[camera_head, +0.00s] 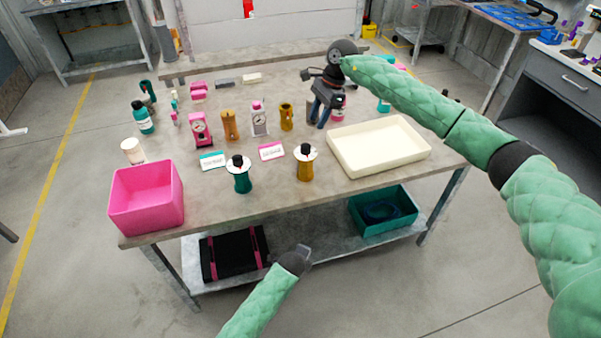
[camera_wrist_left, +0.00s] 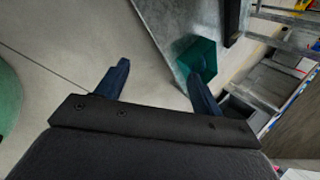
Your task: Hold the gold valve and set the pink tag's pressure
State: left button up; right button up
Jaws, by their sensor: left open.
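The gold valve (camera_head: 305,164), with a white dial and black knob on top, stands upright near the table's front edge. The pink-edged tag (camera_head: 272,152) lies on the table just left of it. A pink gauge (camera_head: 200,130) and a grey gauge with a pink top (camera_head: 259,119) stand farther back. My right gripper (camera_head: 320,122) points down behind the gold valve, beside a pink-and-white bottle (camera_head: 338,106); its grip is unclear. My left gripper (camera_head: 304,250) is low in front of the table, apart from everything. In the left wrist view it is open and empty (camera_wrist_left: 160,82).
A teal valve (camera_head: 241,176) and teal-edged tag (camera_head: 213,160) are left of the gold valve. A pink bin (camera_head: 146,197) stands at the left corner, a cream tray (camera_head: 379,148) at right. The shelf below holds a black case (camera_head: 234,255) and teal crate (camera_head: 384,211).

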aim_at(303, 167)
pick_arm(q)
jog(key=w+d+r+m+t, duration=0.1)
jog(key=w+d+r+m, duration=0.3)
jog(key=r, duration=0.4)
jog(key=w+d+r+m+t+h, duration=0.1)
jog(key=d+r+m, duration=0.3)
jog(key=r+m, duration=0.3)
jog(key=w+d+r+m+t, duration=0.1)
jog(key=w+d+r+m, duration=0.25)
jog(key=r, duration=0.55)
jog(key=w+a+r+t, duration=0.1)
jog(key=w+a, duration=0.1)
jog(key=a, duration=0.2)
jog(key=w+a+r+t, duration=0.1)
jog(key=w+a+r, duration=0.1)
jog(key=w+a, duration=0.1)
jog(key=w+a+r+m+t, duration=0.1)
jog(key=w+a, duration=0.1)
jog(key=a, duration=0.3)
jog(key=shift+w+a+r, duration=0.1)
jog(key=shift+w+r, duration=0.2)
jog(key=shift+w, duration=0.05)
jog(key=shift+w+f+t+h, duration=0.1)
jog(key=shift+w+t+h, duration=0.2)
jog(key=shift+w, duration=0.25)
jog(key=shift+x, duration=3.35)
